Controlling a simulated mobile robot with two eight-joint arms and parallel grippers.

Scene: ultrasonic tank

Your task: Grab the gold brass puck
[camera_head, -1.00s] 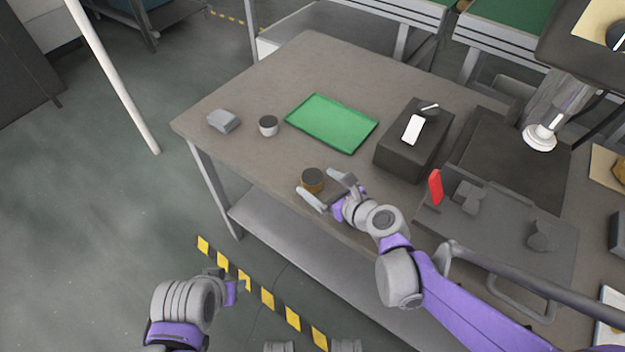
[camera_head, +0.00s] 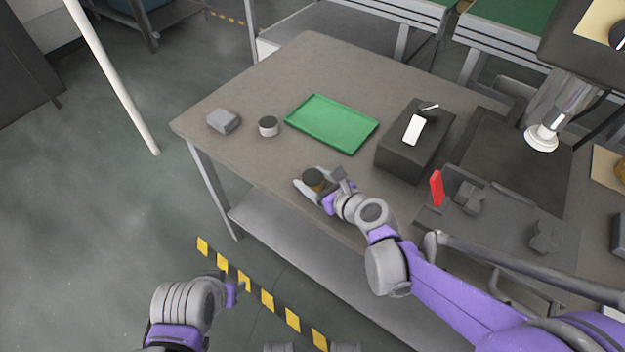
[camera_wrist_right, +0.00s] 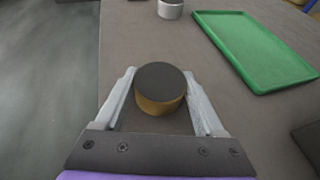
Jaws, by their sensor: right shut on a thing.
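The gold brass puck (camera_head: 314,181) has a dark top and stands upright on the table near its front edge. In the right wrist view the puck (camera_wrist_right: 160,90) sits between the two fingers. My right gripper (camera_head: 316,182) is shut on the puck, one finger on each side of it. It also shows in the right wrist view (camera_wrist_right: 160,100). My left gripper (camera_head: 236,287) is low at the lower left, off the table, and its fingers are too unclear to judge.
A green tray (camera_head: 332,123) lies behind the puck. A small silver puck (camera_head: 268,127) and a grey block (camera_head: 223,121) stand to the left. A dark box (camera_head: 414,140) stands to the right. A grey fixture with a red lever (camera_head: 437,188) lies further right.

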